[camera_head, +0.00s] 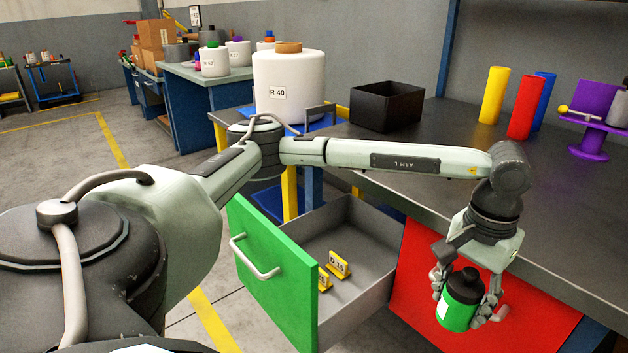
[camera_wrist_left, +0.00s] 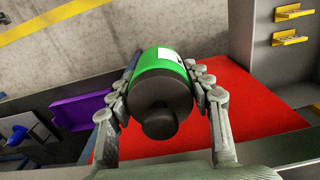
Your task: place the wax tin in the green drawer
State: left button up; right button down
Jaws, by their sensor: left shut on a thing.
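My left gripper (camera_head: 466,300) is shut on the wax tin (camera_head: 458,313), a green can with a black top and a white label. It holds the tin in front of the red drawer front, to the right of the open drawer. In the left wrist view the tin (camera_wrist_left: 161,74) sits between both fingers of the gripper (camera_wrist_left: 165,95), black end toward the camera. The green drawer (camera_head: 272,275) is pulled open, with a white handle on its front. Yellow tags (camera_head: 338,264) stand inside it and its grey floor is otherwise largely bare. My right gripper is not in view.
The red drawer front (camera_head: 412,262) is beside the open drawer, under the dark worktop (camera_head: 440,215). On the worktop stand a black bin (camera_head: 387,107), yellow, red and blue cylinders (camera_head: 521,104), and a purple stand (camera_head: 590,132). A large white bobbin (camera_head: 287,85) stands behind my arm.

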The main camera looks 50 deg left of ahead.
aim_at(343, 304)
jog(key=i+j+u, duration=0.15)
jog(key=j, duration=0.25)
jog(key=j+u, duration=0.15)
jog(key=j, duration=0.25)
jog(key=i+j+u, duration=0.15)
jog(key=j, duration=0.25)
